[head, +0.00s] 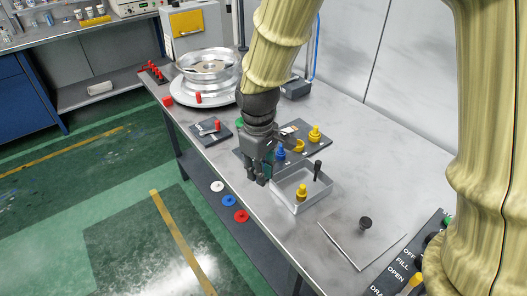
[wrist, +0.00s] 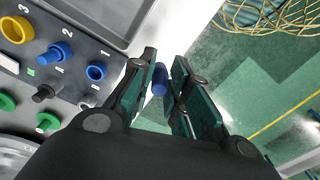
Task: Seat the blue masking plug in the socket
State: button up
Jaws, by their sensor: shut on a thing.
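My gripper (head: 257,178) hangs at the front edge of the bench, left of the grey tray. In the wrist view my gripper (wrist: 163,85) is shut on a small blue plug (wrist: 159,80), held between the fingertips with floor behind it. The plug is hidden in the head view. A dark board (wrist: 75,40) lies beside the gripper, apart from the held plug. It carries a blue-rimmed socket (wrist: 96,71), which looks empty, and another blue plug (wrist: 55,53), which also stands upright in the head view (head: 280,152).
The grey tray (head: 325,190) holds a yellow plug (head: 301,192) and a black peg (head: 317,171). A silver wheel (head: 207,72) stands at the back. The bench's right part is mostly bare.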

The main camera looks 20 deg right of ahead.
jog(key=shift+w+d+f+p, duration=0.55)
jog(key=shift+w+d+f, duration=0.25)
jog(key=shift+w, duration=1.1)
jog(key=shift+w+d+f+p, duration=0.5)
jog(key=shift+w+d+f, duration=0.25)
jog(key=shift+w, duration=1.1)
jog(key=shift+w+d+f+p, duration=0.55)
jog(key=shift+w+d+f, duration=0.25)
jog(key=shift+w, duration=1.1)
jog(key=shift+f, duration=0.6)
jog(key=o, duration=0.7)
jog(key=shift+r, duration=0.1)
notch_tip(320, 180, up, 13)
jog(key=shift+a+b, duration=0.1)
jog(key=shift+b, duration=0.95)
